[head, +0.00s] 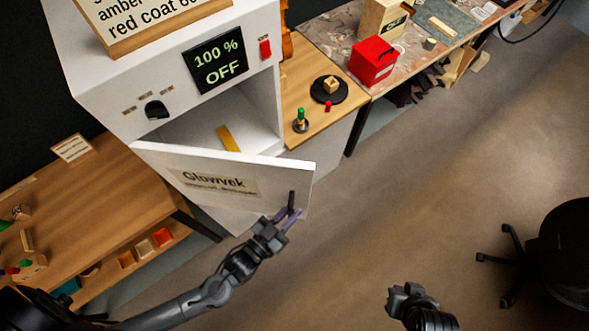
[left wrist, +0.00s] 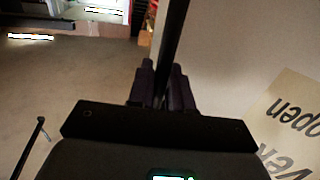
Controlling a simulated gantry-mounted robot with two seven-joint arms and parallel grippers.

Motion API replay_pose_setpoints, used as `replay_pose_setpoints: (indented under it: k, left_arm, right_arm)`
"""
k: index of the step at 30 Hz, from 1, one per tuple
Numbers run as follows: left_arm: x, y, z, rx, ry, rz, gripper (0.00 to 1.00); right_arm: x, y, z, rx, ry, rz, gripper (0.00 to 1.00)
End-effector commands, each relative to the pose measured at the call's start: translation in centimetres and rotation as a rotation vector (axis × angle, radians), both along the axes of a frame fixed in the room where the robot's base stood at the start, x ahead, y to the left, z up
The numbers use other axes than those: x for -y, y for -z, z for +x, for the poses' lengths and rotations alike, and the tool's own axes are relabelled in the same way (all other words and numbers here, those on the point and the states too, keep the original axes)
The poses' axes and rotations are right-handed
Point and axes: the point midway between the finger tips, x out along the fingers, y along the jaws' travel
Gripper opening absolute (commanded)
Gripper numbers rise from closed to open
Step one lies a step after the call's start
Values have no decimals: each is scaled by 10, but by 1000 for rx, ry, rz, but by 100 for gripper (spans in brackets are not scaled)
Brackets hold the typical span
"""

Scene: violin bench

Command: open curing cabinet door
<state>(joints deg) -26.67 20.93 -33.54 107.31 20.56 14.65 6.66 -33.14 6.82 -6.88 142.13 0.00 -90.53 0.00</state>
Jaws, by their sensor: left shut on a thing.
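The white curing cabinet (head: 130,80) stands at the upper left with its door (head: 230,180) swung partly open. The door has a tan label reading "Glowvek". My left gripper (head: 287,214) is shut on the dark door handle (head: 291,200) near the door's free edge. In the left wrist view the fingers (left wrist: 163,85) close around the dark upright handle (left wrist: 172,45), with the door face (left wrist: 230,60) to the right. Inside the cabinet a yellow strip (head: 228,138) shows. My right gripper (head: 410,292) is at the bottom, apart from everything; its fingers are too unclear to read.
The cabinet display (head: 216,60) reads "100 % OFF", with a red switch (head: 265,48) beside it. A wooden bench (head: 90,195) is at left. A red box (head: 373,60) sits on the bench at right. A black chair (head: 565,250) is far right; the floor between is clear.

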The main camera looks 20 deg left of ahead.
Motion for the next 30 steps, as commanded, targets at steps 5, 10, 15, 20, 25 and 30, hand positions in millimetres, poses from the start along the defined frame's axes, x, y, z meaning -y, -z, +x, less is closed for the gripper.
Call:
replay_pose_setpoints:
  k: [5,10,15,20,25,30]
  left_arm:
    - [1,-5,-67,-4,175,3,0]
    - [-7,-4,-128,-4,337,3,0]
    - [-24,-3,-185,-4,498,1,0]
    - [-47,-2,-233,-3,639,1,0]
    - [-73,-1,-272,-1,763,0,0]
    - [-94,0,-298,1,853,-1,0]
  right_arm:
    - [-1,-26,0,0,2,3,0]
    - [-1,-41,0,-1,3,4,0]
    - [-1,-52,0,-2,2,4,0]
    - [0,-57,-1,-2,0,0,0]
    - [1,-58,-1,-2,-3,-5,0]
    - [1,-58,-1,-2,-3,-6,0]
